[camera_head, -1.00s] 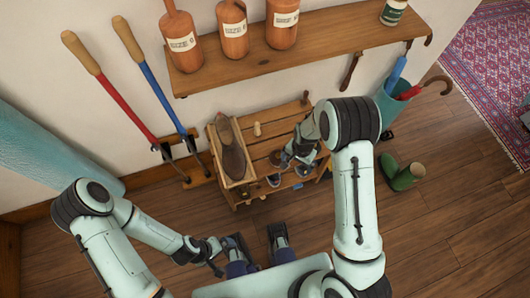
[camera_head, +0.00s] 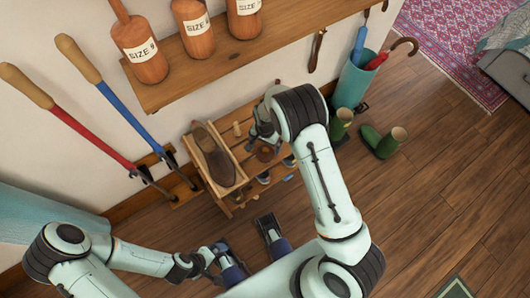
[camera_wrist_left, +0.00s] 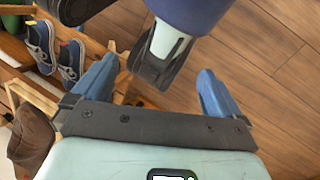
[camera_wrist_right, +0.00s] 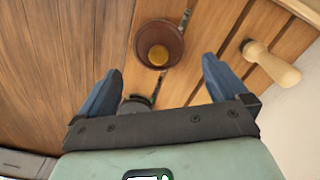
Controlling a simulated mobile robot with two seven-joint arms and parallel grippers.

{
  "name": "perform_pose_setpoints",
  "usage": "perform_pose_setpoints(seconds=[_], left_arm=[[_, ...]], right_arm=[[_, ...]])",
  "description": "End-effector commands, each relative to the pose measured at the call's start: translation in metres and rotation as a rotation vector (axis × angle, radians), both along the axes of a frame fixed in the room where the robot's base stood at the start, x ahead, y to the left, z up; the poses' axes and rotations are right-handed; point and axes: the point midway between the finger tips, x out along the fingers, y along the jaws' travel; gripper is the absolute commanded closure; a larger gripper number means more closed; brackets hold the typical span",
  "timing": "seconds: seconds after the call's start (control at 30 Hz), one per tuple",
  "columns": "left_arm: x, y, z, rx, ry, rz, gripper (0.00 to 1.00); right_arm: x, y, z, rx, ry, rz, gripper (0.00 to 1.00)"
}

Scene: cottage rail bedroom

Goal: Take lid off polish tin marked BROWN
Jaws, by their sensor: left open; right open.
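No BROWN lettering is readable, so I cannot tell which object is the marked tin. A round reddish-brown container (camera_wrist_right: 160,44) with a yellowish patch inside sits on the slatted wood in the right wrist view. A dark round object (camera_wrist_right: 136,104) lies closer, partly hidden behind the gripper's base. My right gripper (camera_wrist_right: 158,85) is open above the slats, its fingers on either side of that dark object and short of the container. In the head view a dark brown round thing (camera_head: 265,153) shows beside this gripper. My left gripper (camera_wrist_left: 155,85) is open and empty, low in front of the rack.
The slatted rack holds a brown shoe in a wooden tray (camera_head: 231,183), a wooden peg (camera_wrist_right: 272,63) and small shoes (camera_wrist_left: 70,60) below. A shelf (camera_head: 215,60) with bottle-shaped wooden pieces overhangs it. Long-handled tools stand left; green boots (camera_head: 384,142) and an umbrella stand are right.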

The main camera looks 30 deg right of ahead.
Motion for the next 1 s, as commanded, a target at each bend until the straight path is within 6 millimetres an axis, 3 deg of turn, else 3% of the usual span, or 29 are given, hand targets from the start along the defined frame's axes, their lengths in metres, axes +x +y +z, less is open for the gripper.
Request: perform_pose_setpoints(seconds=[0.17,0.47,0.7,0.83,0.87,1.0], left_arm=[[0.001,0.0,-0.002,0.0,-0.004,0.001,0.0],[0.015,0.006,-0.015,0.018,-0.042,0.016,0.0],[0.017,0.007,-0.015,0.02,-0.046,0.018,0.0],[0.017,0.007,-0.015,0.02,-0.046,0.018,0.0],[0.016,0.007,-0.015,0.02,-0.046,0.018,0.0],[0.016,0.007,-0.015,0.02,-0.045,0.018,0.0]], right_arm=[[-0.001,0.0,-0.01,0.0,0.0,0.0,0.0],[-0.003,0.001,-0.053,0.0,0.001,0.0,0.0],[-0.003,0.001,-0.054,0.0,-0.002,0.001,0.0],[-0.003,0.001,-0.054,0.001,-0.001,0.001,0.42],[-0.003,0.001,-0.054,0.001,-0.001,0.001,0.47],[-0.003,0.001,-0.054,0.001,-0.001,0.001,0.47]])
